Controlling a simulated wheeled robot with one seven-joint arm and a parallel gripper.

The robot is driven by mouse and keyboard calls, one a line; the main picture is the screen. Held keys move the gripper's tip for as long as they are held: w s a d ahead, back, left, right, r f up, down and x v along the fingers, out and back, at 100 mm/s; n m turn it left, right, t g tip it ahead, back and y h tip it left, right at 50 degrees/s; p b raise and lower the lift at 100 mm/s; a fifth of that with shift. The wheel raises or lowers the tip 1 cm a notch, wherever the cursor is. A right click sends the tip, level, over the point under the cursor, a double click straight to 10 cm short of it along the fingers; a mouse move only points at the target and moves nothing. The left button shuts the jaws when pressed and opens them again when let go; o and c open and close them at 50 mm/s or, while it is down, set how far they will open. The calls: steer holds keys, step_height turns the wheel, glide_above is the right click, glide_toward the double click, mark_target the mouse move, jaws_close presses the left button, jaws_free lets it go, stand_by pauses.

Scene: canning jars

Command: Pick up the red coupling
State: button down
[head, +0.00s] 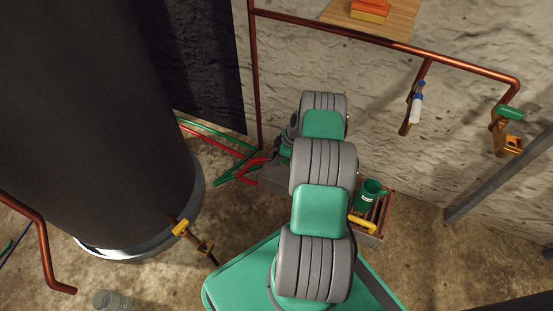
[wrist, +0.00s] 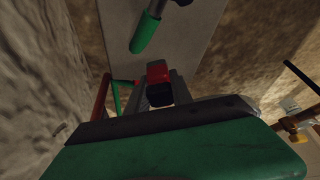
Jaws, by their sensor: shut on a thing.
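In the wrist view a small red block-like piece, which looks like the red coupling (wrist: 157,71), sits between the fingertips with a dark part just below it. My gripper (wrist: 161,88) is shut on it, with one grey finger on each side. The piece's lower side and the exact contact are hard to make out. In the head view my arm covers the coupling and most of the gripper.
A green handle (wrist: 146,33) lies on a grey surface ahead in the wrist view. In the head view, red and green rods (head: 215,146) lie left of my arm. A dark tank (head: 95,110) fills the left.

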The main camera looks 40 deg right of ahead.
steer(key=s+a+r+p, duration=0.7)
steer(key=s+a+r, duration=0.1)
steer(key=s+r, duration=0.3)
steer(key=shift+s+p, duration=0.25)
steer(key=shift+p, duration=0.05)
steer(key=c, duration=1.7)
jaws_free()
jaws_close()
